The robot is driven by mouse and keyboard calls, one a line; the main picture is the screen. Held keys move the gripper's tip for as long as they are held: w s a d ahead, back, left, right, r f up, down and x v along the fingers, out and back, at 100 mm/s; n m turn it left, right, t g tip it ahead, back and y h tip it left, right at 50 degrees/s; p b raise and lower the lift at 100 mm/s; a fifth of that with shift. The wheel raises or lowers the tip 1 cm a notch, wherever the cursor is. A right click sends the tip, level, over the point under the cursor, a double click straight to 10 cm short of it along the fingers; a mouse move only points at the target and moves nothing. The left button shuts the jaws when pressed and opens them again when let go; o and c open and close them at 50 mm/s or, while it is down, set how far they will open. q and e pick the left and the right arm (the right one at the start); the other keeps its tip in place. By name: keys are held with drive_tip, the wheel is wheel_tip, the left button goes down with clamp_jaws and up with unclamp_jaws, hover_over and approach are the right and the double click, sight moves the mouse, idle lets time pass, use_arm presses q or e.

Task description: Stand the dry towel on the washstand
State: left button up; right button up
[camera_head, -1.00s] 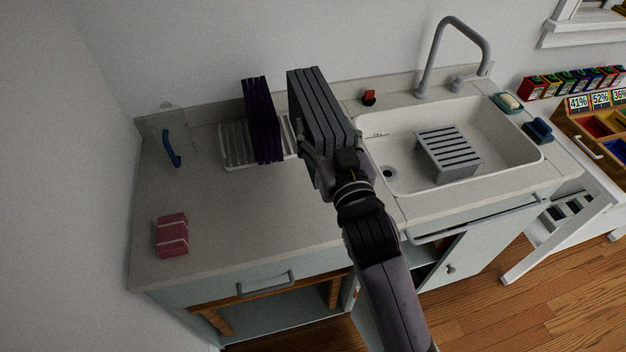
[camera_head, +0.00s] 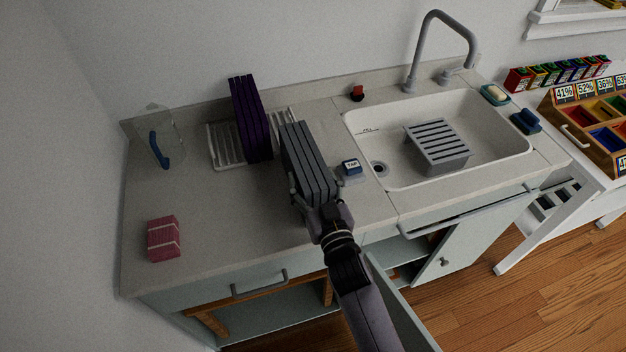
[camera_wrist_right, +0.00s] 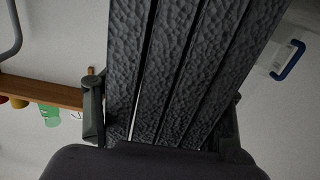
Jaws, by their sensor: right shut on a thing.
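A dark grey folded towel (camera_head: 308,160) stands upright, with its folds showing as several parallel layers. My right gripper (camera_head: 318,192) is shut on its lower near end, over the washstand top (camera_head: 210,215). I cannot tell whether the towel touches the top. In the right wrist view the towel (camera_wrist_right: 190,70) fills the middle between the two fingers (camera_wrist_right: 165,125). A purple folded towel (camera_head: 250,120) stands in a white slotted rack (camera_head: 226,147) behind and to the left of it. My left gripper is not in view.
A pink bundle (camera_head: 163,238) lies at the front left; a clear container with a blue handle (camera_head: 160,152) stands behind it. A small blue box marked TAP (camera_head: 351,167) sits just right of the grey towel. The sink (camera_head: 495,150) holds a grey slatted stand (camera_head: 438,147).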

drive_tip(key=shift+r, duration=0.1)
drive_tip(key=o, duration=1.6)
drive_tip(key=shift+c, duration=0.2)
drive_tip(key=shift+s+d, duration=0.1)
drive_tip(key=shift+s, duration=0.2)
drive_tip(key=b+v, duration=0.2)
drive_tip(key=v, duration=0.9)
drive_tip(key=shift+s, duration=0.2)
